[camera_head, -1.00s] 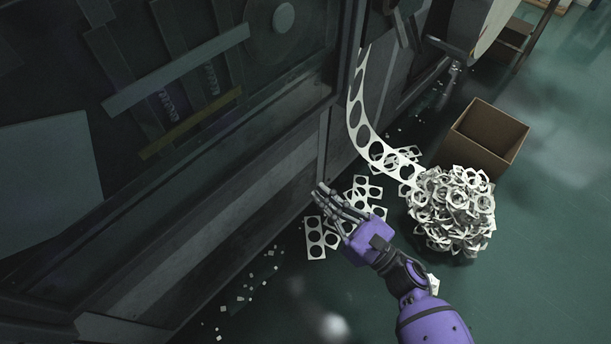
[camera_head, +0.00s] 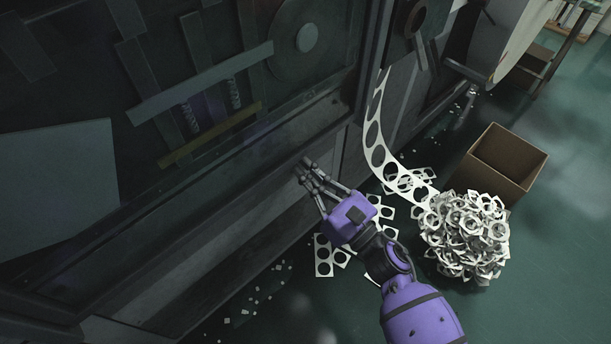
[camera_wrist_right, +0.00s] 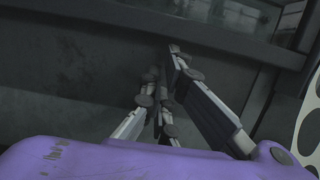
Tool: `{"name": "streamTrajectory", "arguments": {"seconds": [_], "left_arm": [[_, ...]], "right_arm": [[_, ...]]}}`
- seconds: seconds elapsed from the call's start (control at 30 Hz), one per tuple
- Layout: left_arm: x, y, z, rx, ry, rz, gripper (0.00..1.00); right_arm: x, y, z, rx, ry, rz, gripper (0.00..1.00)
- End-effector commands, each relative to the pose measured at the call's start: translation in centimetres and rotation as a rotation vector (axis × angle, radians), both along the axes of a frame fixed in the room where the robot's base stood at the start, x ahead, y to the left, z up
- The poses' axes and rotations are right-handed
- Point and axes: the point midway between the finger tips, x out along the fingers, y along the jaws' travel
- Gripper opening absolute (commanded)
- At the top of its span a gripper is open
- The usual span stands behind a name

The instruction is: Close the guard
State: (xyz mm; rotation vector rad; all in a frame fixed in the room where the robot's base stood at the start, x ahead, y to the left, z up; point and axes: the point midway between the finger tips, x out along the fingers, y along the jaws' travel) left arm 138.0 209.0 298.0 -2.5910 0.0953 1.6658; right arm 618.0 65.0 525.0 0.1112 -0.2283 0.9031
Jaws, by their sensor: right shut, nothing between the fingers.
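The guard (camera_head: 270,140) is a large dark-framed see-through panel on the front of the machine at left. Bars and a round disc show behind it. Whether it is fully shut or partly raised I cannot tell. My right gripper (camera_head: 308,168) is shut and empty, in front of the dark lower panel just below the guard's bottom rail. In the right wrist view, my gripper fingers (camera_wrist_right: 162,85) point up towards a dark horizontal rail (camera_wrist_right: 190,20). Contact between fingers and machine cannot be made out. My left gripper is out of view.
A punched white strip (camera_head: 378,140) hangs from the machine down to a heap of scrap (camera_head: 465,235) on the floor. An open cardboard box (camera_head: 525,165) stands behind the heap. Loose scraps lie below my right arm.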

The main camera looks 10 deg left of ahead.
Motion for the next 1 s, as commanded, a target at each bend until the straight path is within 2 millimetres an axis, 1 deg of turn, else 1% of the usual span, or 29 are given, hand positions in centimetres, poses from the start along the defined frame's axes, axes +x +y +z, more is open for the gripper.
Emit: {"name": "streamTrajectory", "arguments": {"seconds": [0.27,0.37,0.47,0.57,0.67,0.7,0.77,0.8,0.87,0.9,0.97,1.0], "left_arm": [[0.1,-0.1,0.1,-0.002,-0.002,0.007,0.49],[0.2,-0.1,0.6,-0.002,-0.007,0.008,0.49],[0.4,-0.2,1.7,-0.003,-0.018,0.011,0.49],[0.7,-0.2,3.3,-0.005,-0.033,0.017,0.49],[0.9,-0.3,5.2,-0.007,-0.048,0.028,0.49],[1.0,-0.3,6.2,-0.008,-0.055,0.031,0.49],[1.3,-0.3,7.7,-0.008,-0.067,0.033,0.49],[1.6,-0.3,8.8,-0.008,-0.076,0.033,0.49],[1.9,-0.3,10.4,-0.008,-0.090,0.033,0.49],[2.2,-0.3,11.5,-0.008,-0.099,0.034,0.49],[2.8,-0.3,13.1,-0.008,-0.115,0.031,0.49],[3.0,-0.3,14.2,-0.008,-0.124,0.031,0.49]], "right_arm": [[0.0,0.0,0.1,0.000,0.000,0.000,0.00],[0.0,0.0,0.9,0.000,-0.001,0.000,0.00],[0.0,0.0,2.5,0.000,-0.004,0.000,0.00],[0.0,0.0,5.1,0.001,-0.008,0.001,0.00],[0.0,0.0,8.3,0.001,-0.012,0.001,0.00],[0.0,0.0,9.7,0.000,-0.012,0.001,0.00],[0.0,0.0,11.9,0.001,-0.014,0.001,0.00],[0.0,0.0,13.4,0.001,-0.013,0.002,0.00],[0.0,0.0,15.6,0.001,-0.014,0.001,0.00],[0.0,0.0,17.0,0.000,-0.015,0.002,0.00],[0.0,0.0,19.2,0.000,-0.014,0.002,0.00],[0.0,0.0,20.6,0.000,-0.013,0.002,0.00]]}}
